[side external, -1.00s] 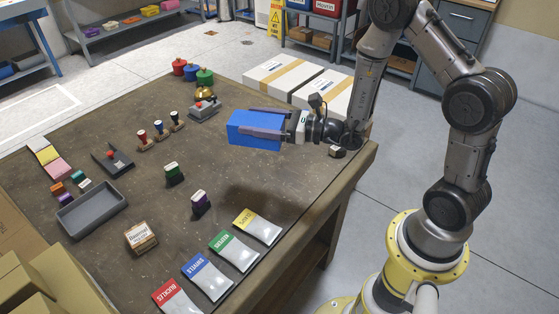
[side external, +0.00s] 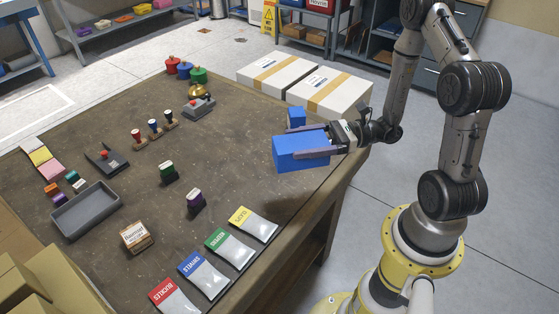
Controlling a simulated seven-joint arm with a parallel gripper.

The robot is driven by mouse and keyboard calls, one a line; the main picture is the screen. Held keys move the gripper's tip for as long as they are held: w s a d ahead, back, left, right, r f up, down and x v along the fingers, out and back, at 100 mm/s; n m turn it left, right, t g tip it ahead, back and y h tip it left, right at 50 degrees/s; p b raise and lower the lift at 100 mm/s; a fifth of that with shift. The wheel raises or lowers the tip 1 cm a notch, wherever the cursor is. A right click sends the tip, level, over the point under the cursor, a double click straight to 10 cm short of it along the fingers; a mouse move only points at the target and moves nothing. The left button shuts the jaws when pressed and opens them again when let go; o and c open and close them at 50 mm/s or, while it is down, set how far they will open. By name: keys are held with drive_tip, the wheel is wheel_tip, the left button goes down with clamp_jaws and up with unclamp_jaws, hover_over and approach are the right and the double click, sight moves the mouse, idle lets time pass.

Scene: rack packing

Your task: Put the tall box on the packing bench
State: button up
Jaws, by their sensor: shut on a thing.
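A long blue box (side external: 300,155) is held on its side between the two fingers of my gripper (side external: 300,141), over the right part of the brown packing bench (side external: 235,150). The fingers lie along its far and near sides. A dark shadow on the bench shows below the box, and I see no clear contact between them. A smaller blue block (side external: 296,117) shows just behind my gripper; its base is partly hidden.
Two white cartons (side external: 278,72) with tan tape lie at the far right. Stamps (side external: 154,131), a grey tray (side external: 86,209), a wooden block (side external: 137,237) and several labelled pouches (side external: 254,224) take up the left and front. The bench middle is mostly clear.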

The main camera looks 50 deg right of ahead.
drive_tip(key=w+f, duration=0.3)
drive_tip(key=w, duration=0.1)
drive_tip(key=w+f, duration=0.3)
drive_tip(key=w, duration=0.2)
drive_tip(key=w+f, duration=0.3)
drive_tip(key=w, duration=0.1)
drive_tip(key=shift+w, duration=0.15)
drive_tip(key=shift+w+f, duration=0.2)
drive_tip(key=shift+f, duration=0.7)
drive_tip(key=shift+w+f, duration=0.15)
drive_tip(key=shift+f, duration=0.7)
drive_tip(key=shift+f, duration=0.1)
drive_tip(key=o, duration=1.5)
drive_tip(key=shift+f, duration=0.1)
